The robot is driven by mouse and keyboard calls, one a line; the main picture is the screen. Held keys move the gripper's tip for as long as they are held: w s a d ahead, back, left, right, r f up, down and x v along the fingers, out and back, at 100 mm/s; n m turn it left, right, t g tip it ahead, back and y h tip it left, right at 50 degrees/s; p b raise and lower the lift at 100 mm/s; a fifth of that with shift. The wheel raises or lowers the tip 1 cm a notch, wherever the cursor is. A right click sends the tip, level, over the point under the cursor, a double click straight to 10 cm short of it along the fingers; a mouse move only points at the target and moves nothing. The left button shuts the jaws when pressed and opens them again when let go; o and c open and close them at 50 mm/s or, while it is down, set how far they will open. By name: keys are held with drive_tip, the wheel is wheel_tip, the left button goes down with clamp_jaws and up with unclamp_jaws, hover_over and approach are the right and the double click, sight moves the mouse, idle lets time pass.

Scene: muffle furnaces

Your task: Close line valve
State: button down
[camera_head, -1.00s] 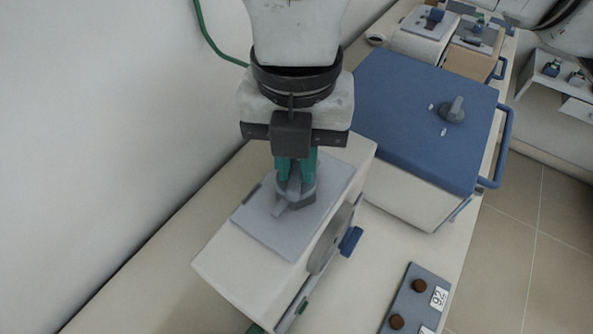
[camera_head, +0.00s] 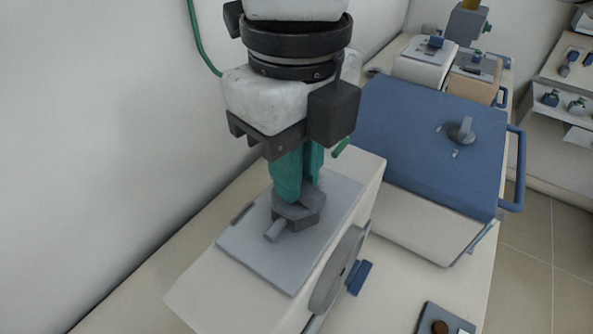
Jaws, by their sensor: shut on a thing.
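The line valve (camera_head: 297,213) is a grey body with a short round stub, on a grey plate (camera_head: 262,255) on top of a white furnace box (camera_head: 215,288). My gripper (camera_head: 299,192) points down on the valve from above. Its teal fingers are shut on the top of the valve. They hide most of the handle, so I cannot tell its exact angle.
A larger blue-topped furnace (camera_head: 425,130) with a grey knob (camera_head: 461,131) and a blue side handle (camera_head: 515,170) stands to the right. A round grey disc (camera_head: 338,270) with a blue block (camera_head: 359,278) is on the white box's side. The wall (camera_head: 95,130) is at left.

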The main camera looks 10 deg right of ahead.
drive_tip(key=shift+w+n, duration=0.1)
drive_tip(key=shift+n, duration=1)
drive_tip(key=shift+r, duration=0.1)
drive_tip(key=c, duration=1.1)
unclamp_jaws()
wheel_tip(320, 180, up, 11)
drive_tip(key=shift+f, duration=0.25)
